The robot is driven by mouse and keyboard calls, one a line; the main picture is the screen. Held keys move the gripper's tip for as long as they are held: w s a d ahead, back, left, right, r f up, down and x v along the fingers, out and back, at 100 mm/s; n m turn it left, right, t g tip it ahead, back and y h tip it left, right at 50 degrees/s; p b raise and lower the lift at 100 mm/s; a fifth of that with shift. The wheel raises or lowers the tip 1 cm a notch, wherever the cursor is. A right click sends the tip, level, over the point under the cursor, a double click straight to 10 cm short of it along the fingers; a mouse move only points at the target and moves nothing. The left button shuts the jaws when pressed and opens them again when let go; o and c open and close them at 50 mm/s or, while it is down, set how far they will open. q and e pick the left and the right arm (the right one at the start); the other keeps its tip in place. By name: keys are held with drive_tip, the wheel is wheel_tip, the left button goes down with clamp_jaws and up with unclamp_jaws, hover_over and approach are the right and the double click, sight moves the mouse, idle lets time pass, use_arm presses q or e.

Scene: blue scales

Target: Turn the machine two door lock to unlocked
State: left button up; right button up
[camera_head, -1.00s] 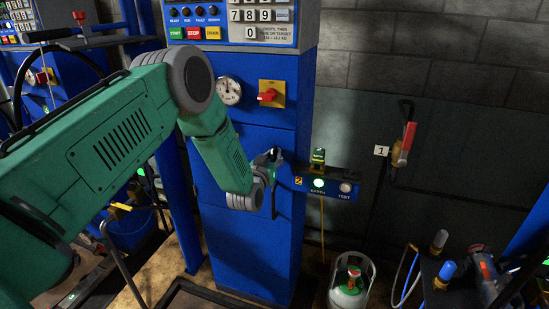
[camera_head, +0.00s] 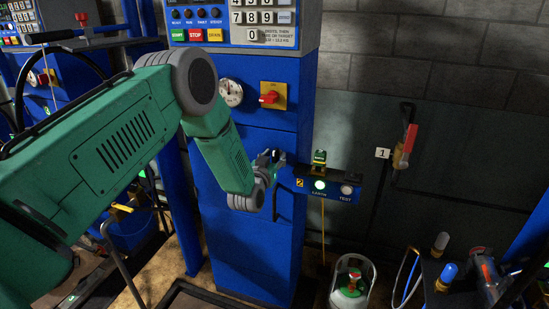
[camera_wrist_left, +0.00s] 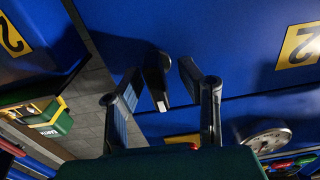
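The machine two cabinet (camera_head: 245,240) is a tall blue column in the middle of the head view. My left gripper (camera_head: 272,158) is at the right part of its front, below the red switch. In the left wrist view a dark handle-like piece (camera_wrist_left: 157,78), likely the door lock, projects from the blue door (camera_wrist_left: 210,30). My left gripper (camera_wrist_left: 163,78) is open, with one finger on each side of this piece. A gap shows on both sides, though contact cannot be told. In the head view the lock is hidden by the gripper. My right gripper is out of view.
A dial gauge (camera_head: 231,92) and red switch (camera_head: 269,97) sit above the gripper. An earth/test panel (camera_head: 327,189) juts out to the right. A tool cart (camera_head: 465,289) is at the lower right.

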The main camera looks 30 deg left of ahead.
use_arm(q)
drive_tip(key=shift+s+d+f, duration=0.15)
drive_tip(key=shift+s+d, duration=0.05)
drive_tip(key=shift+s, duration=0.25)
drive_tip(key=v, duration=1.1)
drive_tip(key=shift+a, duration=0.15)
